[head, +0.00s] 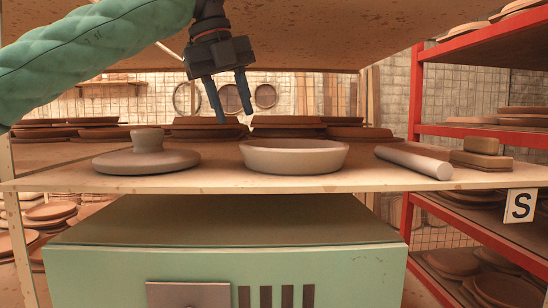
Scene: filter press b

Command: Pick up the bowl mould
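The bowl mould (293,159), a round, shallow, grey-brown dish with a raised rim, sits upright in the middle of the shelf board (230,181), near its front edge. My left gripper (233,114) comes in from the upper left and points downward. Its two dark fingers are apart with nothing between them. In the picture the fingertips are above and a little left of the bowl mould, not touching it. My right gripper is not in view.
A knobbed round disc (146,160) stands left of the mould. A grey cylinder (413,161) and stacked brown blocks (481,154) lie to the right. Stacked brown plates (205,128) stand behind. Another board (330,35) hangs overhead. A green cabinet (100,260) is below.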

